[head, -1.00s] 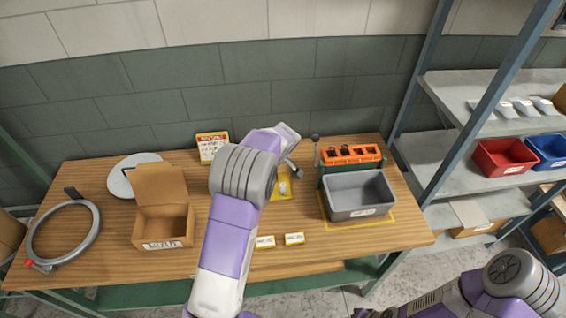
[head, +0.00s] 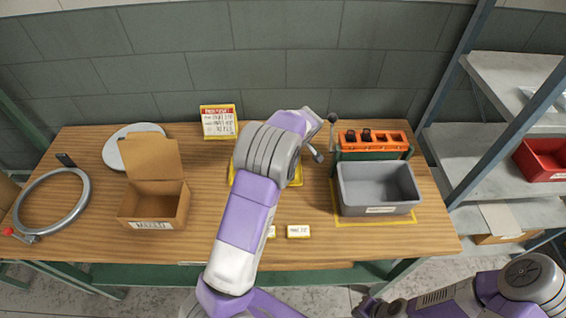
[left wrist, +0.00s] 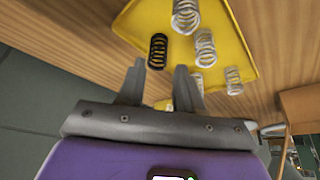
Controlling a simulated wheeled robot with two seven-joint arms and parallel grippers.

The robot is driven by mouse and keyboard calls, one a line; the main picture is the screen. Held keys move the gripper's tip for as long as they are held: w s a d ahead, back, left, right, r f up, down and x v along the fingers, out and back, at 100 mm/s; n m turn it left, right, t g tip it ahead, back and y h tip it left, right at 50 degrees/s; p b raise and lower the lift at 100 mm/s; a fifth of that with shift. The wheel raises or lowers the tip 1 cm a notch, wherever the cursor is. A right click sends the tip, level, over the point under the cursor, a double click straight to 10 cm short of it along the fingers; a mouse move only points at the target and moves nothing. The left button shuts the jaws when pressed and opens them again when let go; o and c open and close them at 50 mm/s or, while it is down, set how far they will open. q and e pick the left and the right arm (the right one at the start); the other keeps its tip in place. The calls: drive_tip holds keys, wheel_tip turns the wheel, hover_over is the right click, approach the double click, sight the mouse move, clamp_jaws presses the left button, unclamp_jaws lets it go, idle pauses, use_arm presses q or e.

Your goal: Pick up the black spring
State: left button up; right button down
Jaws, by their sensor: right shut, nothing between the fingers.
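The black spring (left wrist: 157,50) stands on a yellow tray (left wrist: 140,22) in the left wrist view, just beyond my left gripper's fingertips. My left gripper (left wrist: 162,80) is open with an apparent gap between its two fingers. The spring is outside the fingers, closest to the left one in the picture. In the head view my left arm covers most of the yellow tray (head: 296,181), and the black spring cannot be made out there. My right gripper (head: 368,306) is shut and empty, low in the picture, in front of the table.
Several silver springs (left wrist: 205,47) share the tray close to the black one. A grey bin (head: 378,190) and an orange rack (head: 372,140) stand right of the tray. An open cardboard box (head: 154,203) and a grey ring (head: 52,199) lie left.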

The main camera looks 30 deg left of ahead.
use_arm(q)
drive_tip(key=x, duration=0.7)
drive_tip(key=shift+w+a+r, duration=0.15)
clamp_jaws()
